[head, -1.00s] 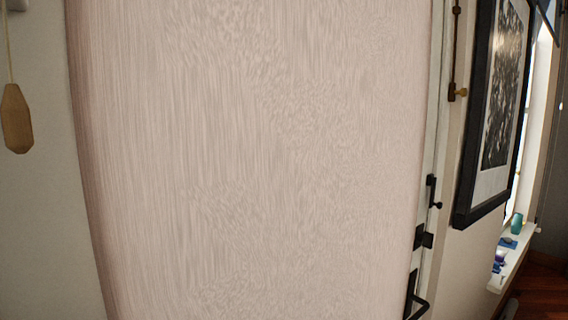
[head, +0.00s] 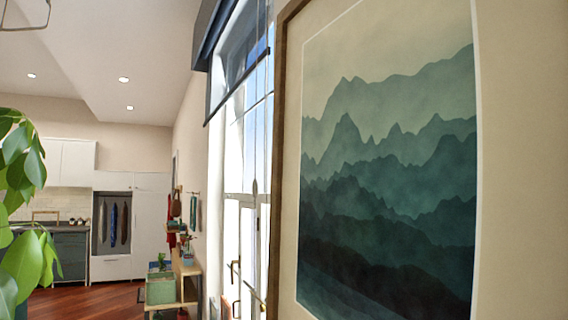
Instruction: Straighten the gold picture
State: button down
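No gold-framed picture can be made out in the head view. A large picture of layered teal mountains (head: 390,190) fills the right side, very close to me. Its frame (head: 279,150) is brown wood, with a cream mat around the print. My gripper is not in view.
A tall window (head: 240,130) with a dark blind (head: 214,45) stands left of the picture. A leafy plant (head: 20,200) is close at the left edge. A wooden bench (head: 186,285) stands along the wall. Red-brown floor (head: 110,298) lies open at the lower left.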

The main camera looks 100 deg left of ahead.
aim_at(420, 169)
jog(key=u, duration=4.6)
jog(key=i, duration=0.35)
jog(key=u, duration=0.15)
